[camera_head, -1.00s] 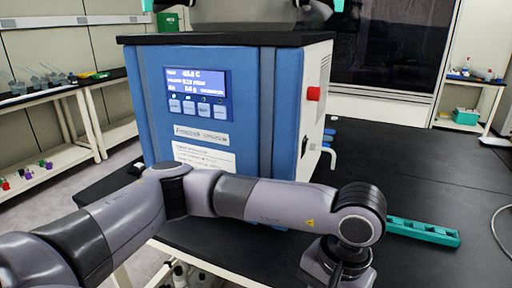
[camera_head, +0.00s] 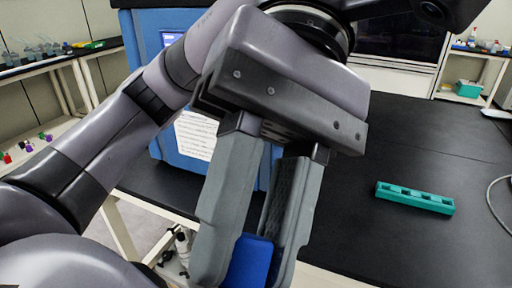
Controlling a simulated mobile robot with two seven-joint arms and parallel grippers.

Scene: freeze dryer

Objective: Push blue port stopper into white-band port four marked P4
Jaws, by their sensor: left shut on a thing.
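My left gripper (camera_head: 240,262) is large in the foreground, pointing down, with its two grey fingers shut on a blue stopper (camera_head: 250,262). The stopper's lower part runs out of the bottom of the picture. The blue freeze dryer (camera_head: 172,147) stands behind my left arm, which hides most of its front. The white-band port P4 is not visible. My right gripper is not in view.
A teal rack (camera_head: 415,198) lies on the black bench top (camera_head: 400,140) to the right, with clear bench around it. A grey cable (camera_head: 492,200) curves at the right edge. Side shelves with small items stand at the far left and far right.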

